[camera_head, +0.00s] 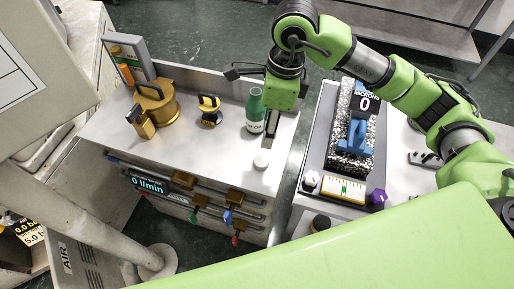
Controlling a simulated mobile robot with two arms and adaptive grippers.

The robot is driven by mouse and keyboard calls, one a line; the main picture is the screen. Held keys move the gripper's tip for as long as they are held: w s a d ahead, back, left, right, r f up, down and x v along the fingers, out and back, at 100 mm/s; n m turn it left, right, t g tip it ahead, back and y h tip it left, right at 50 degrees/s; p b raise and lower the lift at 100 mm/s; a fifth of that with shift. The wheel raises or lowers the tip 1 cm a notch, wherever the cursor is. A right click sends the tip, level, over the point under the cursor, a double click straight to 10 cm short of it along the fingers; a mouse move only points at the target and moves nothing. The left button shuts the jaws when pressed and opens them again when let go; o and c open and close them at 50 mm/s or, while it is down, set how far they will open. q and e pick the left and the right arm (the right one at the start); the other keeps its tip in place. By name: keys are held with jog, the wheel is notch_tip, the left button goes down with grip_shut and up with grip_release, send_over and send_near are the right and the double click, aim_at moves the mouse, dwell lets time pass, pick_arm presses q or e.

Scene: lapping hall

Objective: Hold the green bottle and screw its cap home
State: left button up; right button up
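The green bottle (256,104) stands upright on the pale worktop (215,150), with a pale label low on its side. A small white round piece (261,162) lies on the worktop in front of the bottle, near its right edge; it looks like the cap. My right gripper (269,138) comes in from the right and points down, just right of the bottle and above and behind the white piece. Its fingers are seen nearly edge-on, so their opening is unclear. I cannot tell whether it touches the bottle. My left gripper is not in view.
A brass pot-like fixture (158,104) and a small black-and-yellow item (209,112) stand left of the bottle. Hoses and coloured valves hang on the worktop's front. A second table at right holds a speckled block (345,158). The worktop's front middle is clear.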

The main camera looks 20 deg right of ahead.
jog(key=p, duration=0.1)
send_over(262, 160)
jog(key=f, duration=0.7)
jog(key=shift+s+d+f, duration=0.2)
jog(key=shift+s+d, duration=0.05)
jog(key=shift+f, duration=0.3)
jog(key=shift+w+f, duration=0.1)
jog(key=shift+f, duration=0.05)
jog(key=shift+f+p, duration=0.15)
jog(key=shift+p, duration=0.15)
jog(key=f, duration=0.1)
jog(key=f+p, duration=0.1)
jog(key=f, duration=0.1)
jog(key=shift+a+f+p, duration=0.2)
jog(key=shift+f+p, duration=0.1)
jog(key=shift+a+f, duration=0.1)
jog(key=shift+f, duration=0.55)
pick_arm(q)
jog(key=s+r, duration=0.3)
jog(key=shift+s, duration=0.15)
pick_arm(e)
jog(key=c, duration=0.9)
